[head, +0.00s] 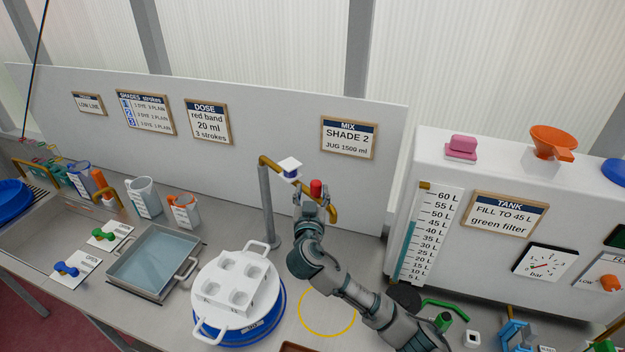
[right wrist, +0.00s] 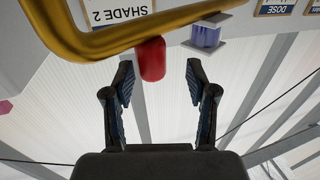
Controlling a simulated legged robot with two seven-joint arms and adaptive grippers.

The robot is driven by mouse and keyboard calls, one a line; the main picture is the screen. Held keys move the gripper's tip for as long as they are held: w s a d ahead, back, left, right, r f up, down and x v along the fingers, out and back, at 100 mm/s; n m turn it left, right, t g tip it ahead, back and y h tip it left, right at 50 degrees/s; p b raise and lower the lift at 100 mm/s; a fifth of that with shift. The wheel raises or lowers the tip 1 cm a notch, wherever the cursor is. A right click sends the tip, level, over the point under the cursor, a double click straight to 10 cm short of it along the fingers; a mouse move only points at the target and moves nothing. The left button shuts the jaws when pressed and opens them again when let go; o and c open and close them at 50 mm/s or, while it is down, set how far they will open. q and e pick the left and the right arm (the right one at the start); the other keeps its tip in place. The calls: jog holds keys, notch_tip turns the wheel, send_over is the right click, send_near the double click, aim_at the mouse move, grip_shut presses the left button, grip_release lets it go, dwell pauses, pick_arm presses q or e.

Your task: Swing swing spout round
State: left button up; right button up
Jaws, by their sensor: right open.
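The swing spout is a brass pipe (head: 276,168) on a grey post (head: 268,205) behind the white pan. It reaches to the right and its end bends down. A red knob (head: 316,187) sits on it, near a small white and blue block (head: 290,168). My right gripper (head: 315,204) is open at the knob. In the right wrist view the open fingers (right wrist: 160,80) point at the red knob (right wrist: 152,59), which is around the gap's tip end, with no clear grip. The brass pipe (right wrist: 110,40) crosses just beyond. My left gripper is out of view.
A white lidded pan (head: 238,285) stands on a blue base left of my arm. A yellow ring (head: 327,312) marks the bench. A metal tray of water (head: 153,262) and jugs (head: 143,196) stand left. The white tank (head: 460,180) is at right.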

aim_at(317, 189)
jog(key=shift+w+d+r, duration=0.1)
jog(key=shift+w+d, duration=0.1)
jog(key=shift+w, duration=0.35)
jog(key=shift+w+d+r, duration=0.1)
jog(key=shift+w+d, duration=0.1)
jog(key=shift+w, duration=0.35)
jog(key=shift+w+d+f+p, duration=0.15)
jog(key=shift+w+d+p, duration=0.2)
jog(key=shift+w, duration=0.1)
jog(key=shift+s+a, duration=0.1)
jog(key=shift+a, duration=0.25)
grip_shut()
